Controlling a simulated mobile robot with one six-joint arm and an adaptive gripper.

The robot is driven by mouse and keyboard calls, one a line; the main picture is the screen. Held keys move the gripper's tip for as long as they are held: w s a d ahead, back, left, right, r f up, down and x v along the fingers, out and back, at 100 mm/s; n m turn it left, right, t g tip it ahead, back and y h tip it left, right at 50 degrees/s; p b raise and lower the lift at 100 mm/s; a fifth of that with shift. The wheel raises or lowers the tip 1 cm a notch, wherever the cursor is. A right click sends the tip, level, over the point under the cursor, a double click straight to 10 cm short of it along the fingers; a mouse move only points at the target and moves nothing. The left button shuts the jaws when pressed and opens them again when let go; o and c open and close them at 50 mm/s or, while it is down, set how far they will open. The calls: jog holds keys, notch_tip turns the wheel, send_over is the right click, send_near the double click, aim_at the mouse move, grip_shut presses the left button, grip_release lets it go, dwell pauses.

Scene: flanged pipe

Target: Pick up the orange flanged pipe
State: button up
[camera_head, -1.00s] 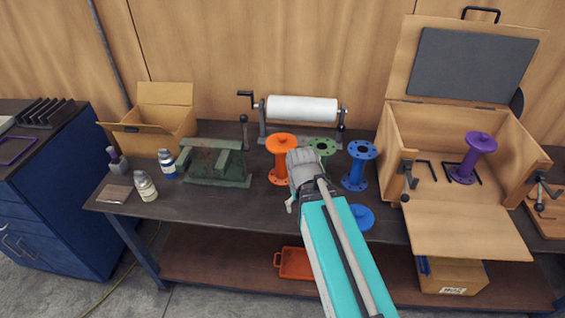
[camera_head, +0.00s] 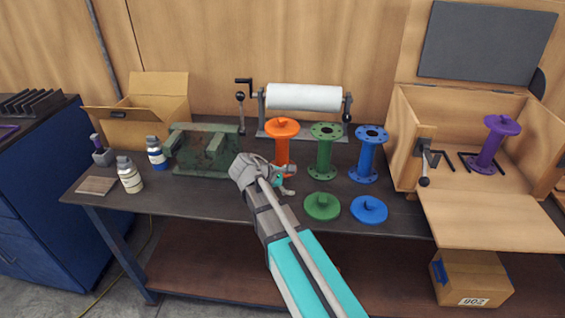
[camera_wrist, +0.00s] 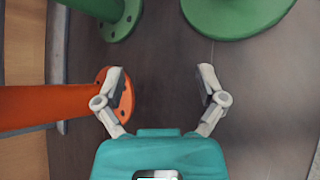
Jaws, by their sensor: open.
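The orange flanged pipe (camera_head: 282,147) stands upright on the bench in the head view, with a round orange cap on top. My arm hides its lower end. My gripper (camera_head: 286,180) is low over the bench, in front of the pipe. In the wrist view my gripper (camera_wrist: 162,80) is open, with nothing between its fingers. There the orange pipe (camera_wrist: 45,106) lies across the left side, and the left finger overlaps its flange in the picture. I cannot tell whether they touch.
Green (camera_head: 324,150) and blue (camera_head: 367,155) flanged pipes stand right of the orange one. Green (camera_head: 322,206) and blue (camera_head: 369,209) discs lie in front of them. A green metal block (camera_head: 206,150) stands left. A wooden box (camera_head: 403,145) holds a purple pipe (camera_head: 493,143).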

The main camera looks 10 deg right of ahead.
aim_at(277, 160)
jog(key=w+a+n+h+b, duration=0.1)
jog(key=w+b, duration=0.1)
jog(key=w+a+f+n+t+h+b, duration=0.1)
jog(key=w+a+n+b, duration=0.1)
jog(key=w+a+f+n+t+h+b, duration=0.1)
jog(key=n+b, duration=0.1)
jog(key=shift+w+a+f, duration=0.15)
jog(key=shift+w+a, duration=0.2)
jog(key=shift+w, duration=0.05)
jog(key=w+a+n+t+b, duration=0.1)
jog(key=w+a+n+h+b, duration=0.1)
jog(key=a+b, duration=0.1)
jog(key=w+a+n+t+h+b, duration=0.1)
jog(key=n, duration=0.1)
jog(key=shift+a+t+b, duration=0.3)
jog(key=shift+a, duration=0.05)
jog(key=shift+w+a+r+n+t+h+b, duration=0.15)
jog(key=shift+a+r+n+t+h+b, duration=0.2)
jog(key=shift+a, duration=0.25)
jog(key=shift+d, duration=0.1)
jog(key=shift+x, duration=4.25)
jog(key=shift+d+r, duration=0.1)
jog(key=shift+x, duration=2.55)
jog(key=shift+r, duration=0.15)
jog(key=c, duration=1.2)
